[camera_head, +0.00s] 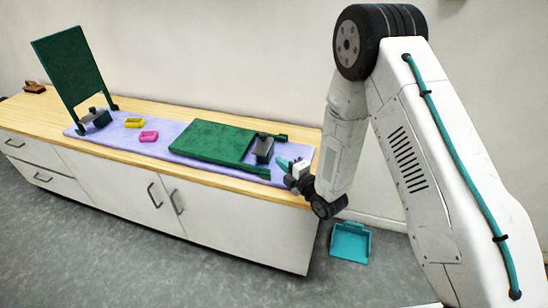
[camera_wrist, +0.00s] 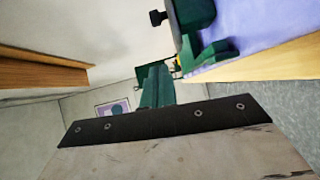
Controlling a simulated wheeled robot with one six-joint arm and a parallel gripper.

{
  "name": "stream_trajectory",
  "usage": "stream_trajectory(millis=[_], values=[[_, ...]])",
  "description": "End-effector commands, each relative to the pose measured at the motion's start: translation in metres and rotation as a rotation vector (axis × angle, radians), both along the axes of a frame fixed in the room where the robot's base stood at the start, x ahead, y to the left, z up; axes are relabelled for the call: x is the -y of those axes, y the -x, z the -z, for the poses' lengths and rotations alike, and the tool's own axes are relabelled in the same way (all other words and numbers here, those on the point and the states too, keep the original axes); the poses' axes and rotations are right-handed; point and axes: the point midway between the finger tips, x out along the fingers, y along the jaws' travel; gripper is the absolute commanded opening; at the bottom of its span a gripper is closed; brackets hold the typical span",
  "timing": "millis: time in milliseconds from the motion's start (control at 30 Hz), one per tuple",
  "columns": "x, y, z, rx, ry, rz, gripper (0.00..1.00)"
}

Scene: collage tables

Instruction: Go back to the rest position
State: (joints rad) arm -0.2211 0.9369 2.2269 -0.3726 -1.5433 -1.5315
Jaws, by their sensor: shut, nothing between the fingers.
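My gripper (camera_head: 284,162) is at the right end of the counter in the head view, just beside the end of the purple mat (camera_head: 160,150). Its teal fingers are together and empty. In the wrist view the fingers (camera_wrist: 155,85) point away from the camera, with a green frame part (camera_wrist: 195,15) to their upper right. From these views I cannot tell whether they touch anything.
A dark green panel (camera_head: 212,140) lies flat on the mat near my gripper; another green panel (camera_head: 70,65) stands raised at the left. Yellow (camera_head: 134,122) and pink (camera_head: 148,136) pieces lie between them. A teal dustpan-like tray (camera_head: 350,243) is on the floor, right of the counter.

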Motion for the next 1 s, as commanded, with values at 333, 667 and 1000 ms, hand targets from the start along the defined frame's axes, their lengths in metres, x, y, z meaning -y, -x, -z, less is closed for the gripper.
stream_trajectory(millis=[333,667,1000], values=[[0.000,0.004,0.000,0.001,0.001,-0.003,0.00],[0.002,-0.001,-0.008,-0.023,0.000,0.008,0.00],[0.053,-0.026,-0.094,-0.384,-0.057,0.221,0.00]])
